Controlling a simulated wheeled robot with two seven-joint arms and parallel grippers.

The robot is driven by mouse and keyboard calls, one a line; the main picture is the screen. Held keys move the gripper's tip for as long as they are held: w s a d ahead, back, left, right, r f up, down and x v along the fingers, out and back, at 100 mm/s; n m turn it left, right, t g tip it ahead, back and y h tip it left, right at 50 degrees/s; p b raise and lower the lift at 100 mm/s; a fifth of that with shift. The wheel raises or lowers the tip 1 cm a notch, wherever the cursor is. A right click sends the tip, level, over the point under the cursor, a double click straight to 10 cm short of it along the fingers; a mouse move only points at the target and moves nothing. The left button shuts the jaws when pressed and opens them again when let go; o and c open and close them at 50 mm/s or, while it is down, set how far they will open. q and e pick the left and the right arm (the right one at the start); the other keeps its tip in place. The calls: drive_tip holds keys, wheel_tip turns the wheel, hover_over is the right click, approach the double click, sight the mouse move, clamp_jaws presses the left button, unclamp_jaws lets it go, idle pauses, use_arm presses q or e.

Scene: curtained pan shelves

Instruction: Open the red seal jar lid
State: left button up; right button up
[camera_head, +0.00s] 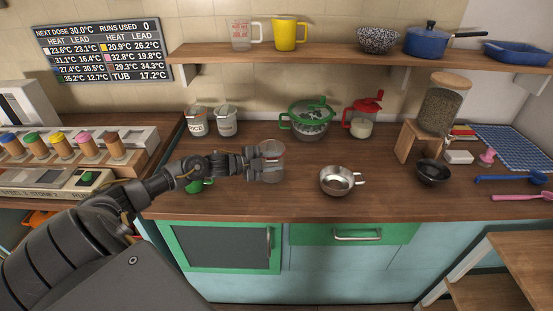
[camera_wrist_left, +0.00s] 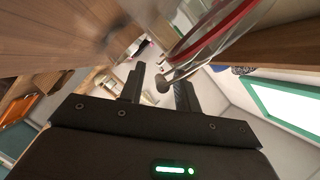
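A clear glass jar (camera_head: 273,164) stands on the wooden counter in the middle of the head view. In the left wrist view the jar's glass (camera_wrist_left: 205,40) with a red ring (camera_wrist_left: 222,34) fills the upper right. My left gripper (camera_head: 256,161) is just left of the jar, at its upper part. In the left wrist view its two fingers (camera_wrist_left: 159,92) are apart. A small dark rounded piece (camera_wrist_left: 165,84) shows between them; I cannot tell whether they touch it. The lid is not clear in the head view. My right gripper is not in view.
A green object (camera_head: 198,186) is partly hidden by my left arm.

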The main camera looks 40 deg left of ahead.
use_arm(q)
drive_tip(key=shift+w+d+f, duration=0.1)
drive_tip(key=shift+w+d, duration=0.15)
drive_tip(key=shift+w, duration=0.25)
clamp_jaws()
